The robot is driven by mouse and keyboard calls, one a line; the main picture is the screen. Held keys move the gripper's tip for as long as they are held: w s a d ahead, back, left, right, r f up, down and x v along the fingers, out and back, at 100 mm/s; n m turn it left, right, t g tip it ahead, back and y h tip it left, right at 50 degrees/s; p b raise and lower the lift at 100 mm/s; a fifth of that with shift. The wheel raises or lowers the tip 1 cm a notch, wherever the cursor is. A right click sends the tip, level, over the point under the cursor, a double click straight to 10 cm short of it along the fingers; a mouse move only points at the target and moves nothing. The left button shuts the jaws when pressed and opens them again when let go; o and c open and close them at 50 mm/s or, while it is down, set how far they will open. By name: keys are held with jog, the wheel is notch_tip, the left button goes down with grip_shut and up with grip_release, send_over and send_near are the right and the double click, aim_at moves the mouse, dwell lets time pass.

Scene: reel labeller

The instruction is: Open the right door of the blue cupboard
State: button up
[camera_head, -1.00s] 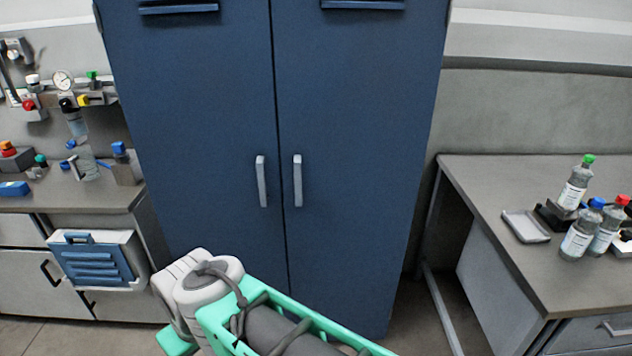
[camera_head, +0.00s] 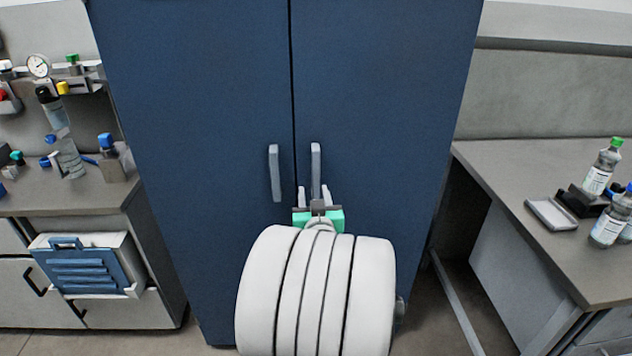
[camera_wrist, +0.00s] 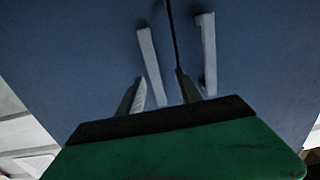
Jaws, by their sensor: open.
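The blue cupboard (camera_head: 200,110) stands in front of me with both doors shut. The right door (camera_head: 390,90) has an upright grey bar handle (camera_head: 316,165) beside the centre seam. The left door's handle (camera_head: 275,172) is just across the seam. My gripper (camera_head: 314,192) is open at the lower part of the right handle, one finger on each side of it in the picture. In the wrist view, a handle (camera_wrist: 149,55) runs between my two fingers (camera_wrist: 160,80); the other handle (camera_wrist: 208,50) is outside them. I cannot tell whether the fingers touch the handle.
A bench (camera_head: 540,185) with bottles (camera_head: 603,165) and a small grey tray (camera_head: 551,214) stands at the right. A left bench (camera_head: 75,200) holds bottles and has a blue-fronted box (camera_head: 85,268) at its front. My arm hides the lower middle of the cupboard.

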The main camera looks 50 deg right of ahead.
aim_at(316, 177)
jog(key=shift+h, duration=0.4)
jog(key=x, duration=0.2)
jog(key=p+x, duration=0.1)
jog(key=x, duration=0.2)
jog(key=s+p+x, duration=0.1)
jog(key=x, duration=0.1)
jog(key=shift+w+d+r, duration=0.15)
jog(key=shift+w+d, duration=0.2)
jog(key=shift+d, duration=0.35)
grip_shut()
